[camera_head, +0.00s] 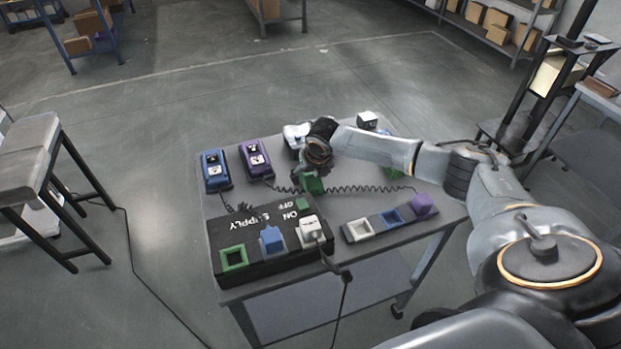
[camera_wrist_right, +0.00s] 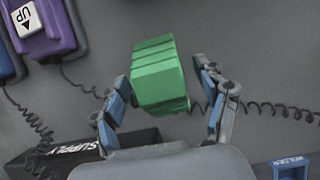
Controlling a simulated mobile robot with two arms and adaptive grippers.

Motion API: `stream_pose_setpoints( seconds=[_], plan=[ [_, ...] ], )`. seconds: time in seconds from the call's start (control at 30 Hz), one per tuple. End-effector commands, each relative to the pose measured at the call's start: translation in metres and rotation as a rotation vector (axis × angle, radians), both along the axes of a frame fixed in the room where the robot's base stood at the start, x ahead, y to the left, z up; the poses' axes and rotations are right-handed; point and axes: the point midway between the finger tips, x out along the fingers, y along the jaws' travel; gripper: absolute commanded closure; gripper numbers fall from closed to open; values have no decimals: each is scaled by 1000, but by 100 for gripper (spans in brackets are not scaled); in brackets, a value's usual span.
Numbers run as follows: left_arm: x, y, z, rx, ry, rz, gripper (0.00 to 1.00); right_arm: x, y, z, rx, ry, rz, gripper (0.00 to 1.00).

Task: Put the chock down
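A green block (camera_head: 312,184), which looks like the chock, is under my right gripper (camera_head: 311,174) over the grey table. In the right wrist view the green block (camera_wrist_right: 160,78) is between the two fingers of my right gripper (camera_wrist_right: 165,82). The fingers are spread wide, with a clear gap on the block's right side and a narrow one on its left. I cannot tell whether the block rests fully on the table (camera_head: 335,192). My left gripper is not in view.
A black supply box (camera_head: 265,262) with a green socket and blue and white plugs stands at the front. A tray (camera_head: 358,231) with a purple block (camera_head: 424,203) is at the right. Blue (camera_head: 215,170) and purple (camera_head: 255,158) pendants with coiled cords lie behind. A white cube (camera_head: 367,120) is at the back.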

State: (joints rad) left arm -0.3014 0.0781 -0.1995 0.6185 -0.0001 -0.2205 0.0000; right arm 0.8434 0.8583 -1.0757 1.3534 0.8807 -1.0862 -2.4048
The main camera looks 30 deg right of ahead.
Motion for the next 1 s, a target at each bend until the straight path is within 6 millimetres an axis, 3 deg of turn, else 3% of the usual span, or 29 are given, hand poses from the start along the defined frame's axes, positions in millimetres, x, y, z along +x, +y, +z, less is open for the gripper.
stream_pose_setpoints(
  seconds=[0.03, 0.37, 0.73, 1.0],
  plan=[
    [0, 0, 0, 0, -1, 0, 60, 0, 0, 0, 0, 0, 0, 35],
    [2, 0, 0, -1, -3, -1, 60, 1, 0, 1, 0, -2, -1, 100],
    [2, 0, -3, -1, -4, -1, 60, 1, 0, 8, 1, -3, -1, 100],
    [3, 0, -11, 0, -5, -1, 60, -6, 6, 43, 1, -4, 2, 100]
  ],
)
